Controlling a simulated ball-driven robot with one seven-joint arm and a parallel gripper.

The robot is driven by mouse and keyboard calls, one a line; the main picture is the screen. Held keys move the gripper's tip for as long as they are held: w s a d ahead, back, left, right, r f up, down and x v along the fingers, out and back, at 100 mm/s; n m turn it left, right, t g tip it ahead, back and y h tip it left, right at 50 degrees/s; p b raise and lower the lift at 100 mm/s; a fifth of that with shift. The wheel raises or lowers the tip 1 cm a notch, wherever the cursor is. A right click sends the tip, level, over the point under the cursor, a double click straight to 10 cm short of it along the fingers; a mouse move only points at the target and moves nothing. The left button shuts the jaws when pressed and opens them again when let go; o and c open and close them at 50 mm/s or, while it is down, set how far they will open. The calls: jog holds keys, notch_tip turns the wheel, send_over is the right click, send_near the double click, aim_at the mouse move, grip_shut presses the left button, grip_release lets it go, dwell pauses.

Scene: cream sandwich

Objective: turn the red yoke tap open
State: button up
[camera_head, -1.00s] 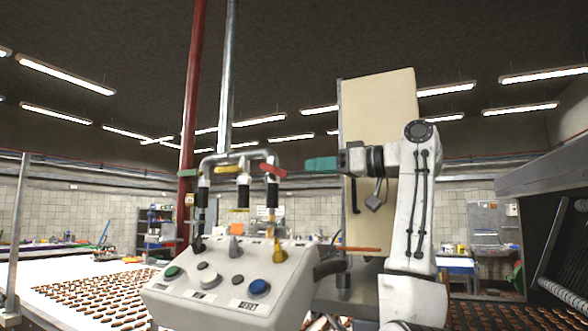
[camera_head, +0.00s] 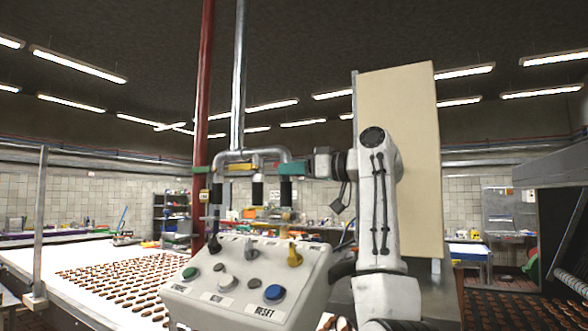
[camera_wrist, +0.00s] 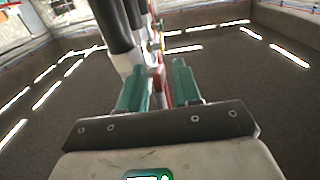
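I cannot tell whether either finger touches the handle. The yellow tap (camera_head: 243,167) and the green tap (camera_head: 204,169) are to the left.
A grey pipe (camera_head: 250,154) bends just above the taps, and a red vertical pipe (camera_head: 205,100) stands left. A control box (camera_head: 250,265) with buttons and knobs is below. A cream panel (camera_head: 405,110) stands behind my arm. A white conveyor (camera_head: 50,262) carries several biscuits.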

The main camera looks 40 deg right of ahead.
jog(key=shift+c, duration=0.2)
grip_shut()
jog(key=b, duration=0.1)
jog(key=f+t+b, duration=0.1)
jog(key=shift+w+a+f+y+b, duration=0.1)
jog(key=shift+w+f+y+b, duration=0.05)
jog(key=shift+f+y+b, duration=0.2)
jog(key=shift+w+a+f+t+y+b, duration=0.1)
jog(key=shift+t+y+b, duration=0.05)
jog(key=shift+t+b, duration=0.4)
jog(key=shift+w+t+y+b, duration=0.1)
jog(key=shift+t+b, duration=0.3)
jog(key=shift+t, duration=0.15)
jog(key=shift+t+b, duration=0.3)
jog(key=shift+t, duration=0.2)
jog(key=shift+o, duration=0.2)
grip_release()
